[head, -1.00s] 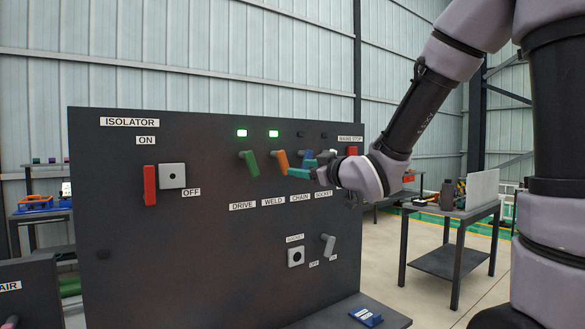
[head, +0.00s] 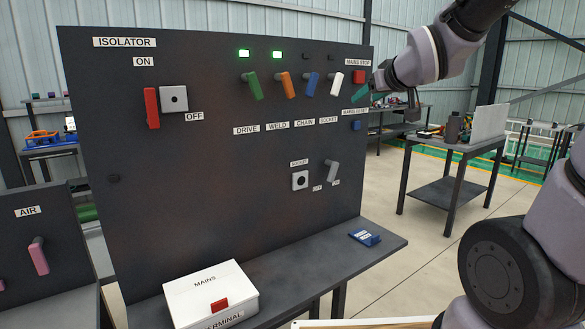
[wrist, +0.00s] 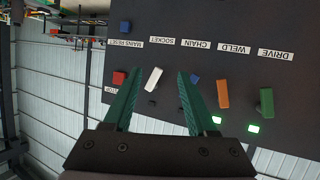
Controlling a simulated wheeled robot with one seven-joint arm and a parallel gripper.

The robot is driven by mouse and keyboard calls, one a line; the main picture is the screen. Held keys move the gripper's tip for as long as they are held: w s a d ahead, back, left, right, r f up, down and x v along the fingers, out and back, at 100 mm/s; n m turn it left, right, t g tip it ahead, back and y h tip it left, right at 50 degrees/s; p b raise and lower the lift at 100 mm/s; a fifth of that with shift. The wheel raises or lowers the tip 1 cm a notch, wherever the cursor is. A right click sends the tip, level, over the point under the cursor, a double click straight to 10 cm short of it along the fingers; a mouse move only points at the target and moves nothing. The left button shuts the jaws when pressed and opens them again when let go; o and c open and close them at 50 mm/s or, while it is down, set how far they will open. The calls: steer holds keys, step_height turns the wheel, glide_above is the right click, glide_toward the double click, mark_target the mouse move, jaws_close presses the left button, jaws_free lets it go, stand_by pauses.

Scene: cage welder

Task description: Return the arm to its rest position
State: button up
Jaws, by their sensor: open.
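My gripper (head: 362,94) is at the upper right of the dark isolator panel (head: 200,215), near the red stop button (head: 359,77), with its green fingers pointing toward the panel. In the wrist view the two green fingers (wrist: 157,85) stand apart with nothing between them. The white socket handle (wrist: 153,80) shows beyond the gap, and the blue chain handle (wrist: 195,79) lies beside the right finger. My arm comes in from the upper right and is bent, with its wrist in front of the far wall.
The panel carries a green drive handle (head: 252,86), an orange weld handle (head: 287,85) and a red isolator handle (head: 151,108). Two green lamps are lit. A white mains terminal box (head: 205,290) sits on the ledge. A side table (head: 455,150) stands at right; floor between is clear.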

steer(key=s+d+f+m+g, duration=0.1)
steer(key=s+d+m+g, duration=0.2)
steer(key=s, duration=0.5)
steer(key=s+d+f+m+g, duration=0.1)
steer(key=s+d+m+g, duration=0.2)
steer(key=s, duration=0.6)
steer(key=shift+s+m+h, duration=0.15)
steer(key=shift+m+h, duration=0.25)
steer(key=shift+m, duration=0.3)
steer(key=shift+f, duration=0.1)
stand_by(0.3)
